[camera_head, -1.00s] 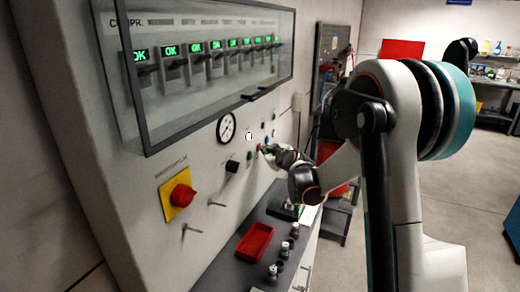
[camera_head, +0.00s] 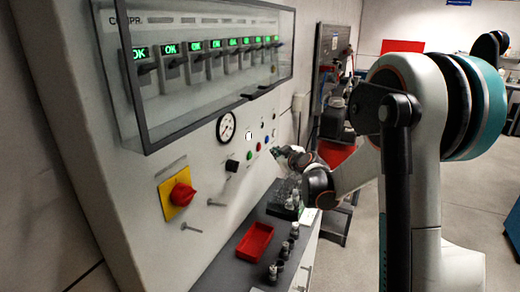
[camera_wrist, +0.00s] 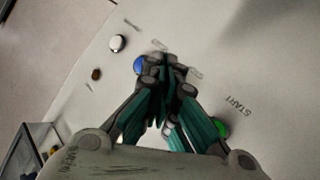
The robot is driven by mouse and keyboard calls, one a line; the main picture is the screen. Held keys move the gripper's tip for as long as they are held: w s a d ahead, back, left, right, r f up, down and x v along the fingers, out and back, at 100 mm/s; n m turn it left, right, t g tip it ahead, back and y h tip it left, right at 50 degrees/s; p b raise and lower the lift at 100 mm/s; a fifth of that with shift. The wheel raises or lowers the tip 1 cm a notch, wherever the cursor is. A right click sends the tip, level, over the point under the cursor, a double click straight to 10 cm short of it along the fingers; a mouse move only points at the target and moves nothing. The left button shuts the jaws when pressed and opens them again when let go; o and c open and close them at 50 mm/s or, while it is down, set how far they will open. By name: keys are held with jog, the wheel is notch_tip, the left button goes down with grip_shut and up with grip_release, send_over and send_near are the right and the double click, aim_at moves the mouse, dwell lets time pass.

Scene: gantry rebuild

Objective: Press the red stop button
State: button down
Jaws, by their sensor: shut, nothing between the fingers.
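The small red button (camera_head: 258,147) is on the panel in the head view, between a green button (camera_head: 249,155) and a blue button (camera_head: 266,140). My gripper (camera_head: 274,150) is shut and empty, to the right of the red button with a visible gap from the panel. In the wrist view my gripper (camera_wrist: 163,66) has its fingertips together beside the blue button (camera_wrist: 140,64). The green button (camera_wrist: 221,128), near the START label, shows partly behind a finger. The red button is hidden by the fingers in the wrist view.
A red rotary switch (camera_head: 181,195) on a yellow plate, a black knob (camera_head: 232,166) and a gauge (camera_head: 226,127) are on the panel. A ledge below holds a red tray (camera_head: 255,242) and several small items. Open floor lies to the right.

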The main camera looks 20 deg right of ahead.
jog(key=shift+s+d, duration=0.8)
jog(key=shift+a, duration=0.1)
